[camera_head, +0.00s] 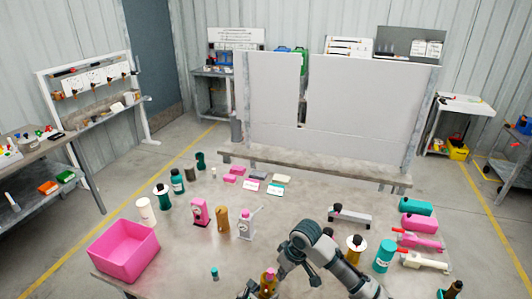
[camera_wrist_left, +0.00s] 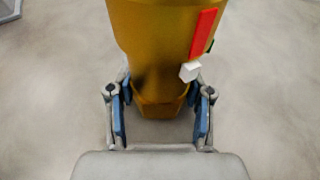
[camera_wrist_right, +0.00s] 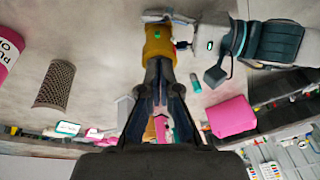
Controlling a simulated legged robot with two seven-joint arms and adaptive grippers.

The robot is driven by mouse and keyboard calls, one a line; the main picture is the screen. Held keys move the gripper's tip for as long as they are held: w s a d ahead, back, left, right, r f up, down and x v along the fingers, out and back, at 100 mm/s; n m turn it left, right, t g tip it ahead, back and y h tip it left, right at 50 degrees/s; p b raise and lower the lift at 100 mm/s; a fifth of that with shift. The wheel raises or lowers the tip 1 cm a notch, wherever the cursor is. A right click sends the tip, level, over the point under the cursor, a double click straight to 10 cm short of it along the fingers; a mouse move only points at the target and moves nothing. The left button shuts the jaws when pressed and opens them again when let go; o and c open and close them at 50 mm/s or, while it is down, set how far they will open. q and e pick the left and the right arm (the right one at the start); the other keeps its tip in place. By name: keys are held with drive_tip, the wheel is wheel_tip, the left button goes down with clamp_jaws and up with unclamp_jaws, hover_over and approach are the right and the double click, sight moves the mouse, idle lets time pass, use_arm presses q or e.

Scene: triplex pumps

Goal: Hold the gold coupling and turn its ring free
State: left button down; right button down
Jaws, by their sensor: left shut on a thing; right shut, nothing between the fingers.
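The gold coupling (camera_head: 268,285) is at the near edge of the table in the head view. In the left wrist view the coupling (camera_wrist_left: 160,35) is large, with a red strip and a small white block on its side. My left gripper (camera_wrist_left: 160,118) is shut on its narrower end, one blue-padded finger on each side. In the right wrist view the coupling (camera_wrist_right: 158,40) lies just beyond the fingertips of my right gripper (camera_wrist_right: 158,68). That gripper is shut and empty, pointing at the coupling; I cannot tell whether it touches. The ring is not clearly distinguishable.
A pink bin (camera_head: 125,250) stands at the table's left. Several bottles and pump-like parts, including another gold piece (camera_head: 222,219), stand mid-table. A teal cylinder (camera_head: 384,256) and pink parts are at the right. A grey panel (camera_head: 350,105) rises behind. A perforated cylinder (camera_wrist_right: 55,84) shows too.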

use_arm(q)
drive_tip(key=shift+f, duration=0.15)
drive_tip(key=shift+c, duration=1.9)
unclamp_jaws()
